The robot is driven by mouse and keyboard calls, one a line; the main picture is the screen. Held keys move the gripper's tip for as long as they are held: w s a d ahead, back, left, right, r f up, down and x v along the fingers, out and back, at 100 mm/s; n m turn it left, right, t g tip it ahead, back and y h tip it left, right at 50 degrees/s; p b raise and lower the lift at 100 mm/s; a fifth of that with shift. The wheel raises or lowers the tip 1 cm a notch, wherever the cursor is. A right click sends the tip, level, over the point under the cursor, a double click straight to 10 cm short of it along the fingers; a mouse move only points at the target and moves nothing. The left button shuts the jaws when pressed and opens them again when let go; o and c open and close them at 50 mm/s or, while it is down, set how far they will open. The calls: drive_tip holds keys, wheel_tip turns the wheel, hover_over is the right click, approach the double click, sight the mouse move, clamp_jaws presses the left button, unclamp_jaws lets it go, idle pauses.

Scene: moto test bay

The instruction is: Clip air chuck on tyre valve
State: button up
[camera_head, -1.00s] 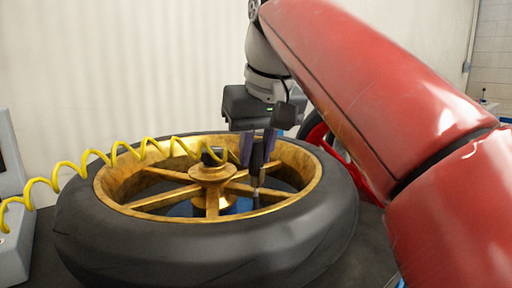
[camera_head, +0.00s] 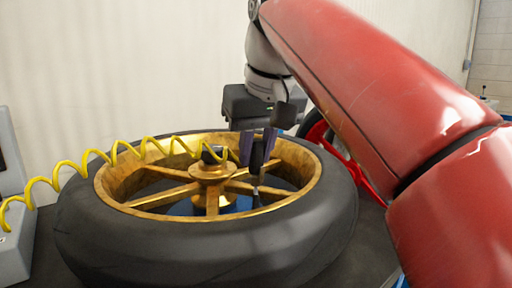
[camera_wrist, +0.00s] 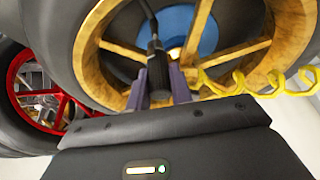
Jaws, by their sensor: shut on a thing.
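My gripper (camera_head: 258,148) is shut on the black air chuck (camera_head: 257,156), holding it upright inside the wheel's rim opening, near the right part of the gold rim. In the wrist view the chuck (camera_wrist: 157,70) sits between the two purple-grey fingers, and a thin dark stem runs from its far end. The gold spoked rim (camera_head: 138,203) carries a wide black tyre (camera_head: 130,245) and lies flat on the dark bench. A coiled yellow hose (camera_head: 90,162) runs from the left towards the chuck. I cannot make out the tyre valve, or whether the chuck touches it.
A grey box (camera_head: 14,190) stands at the left, at the hose's end. A red-rimmed wheel (camera_head: 345,165) is behind at the right and also shows in the wrist view (camera_wrist: 25,75). A gold hub (camera_head: 212,172) rises mid-wheel, beside the gripper.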

drive_tip(key=shift+f+b, duration=0.55)
drive_tip(key=shift+f, duration=0.3)
idle(1.9)
drive_tip(key=o, duration=1.4)
drive_tip(key=shift+r, duration=0.1)
wheel_tip(320, 180, up, 3)
drive_tip(key=p, duration=0.2)
drive_tip(key=shift+f+p, duration=0.2)
drive_tip(key=shift+p, duration=0.2)
drive_tip(key=shift+r, duration=2.1)
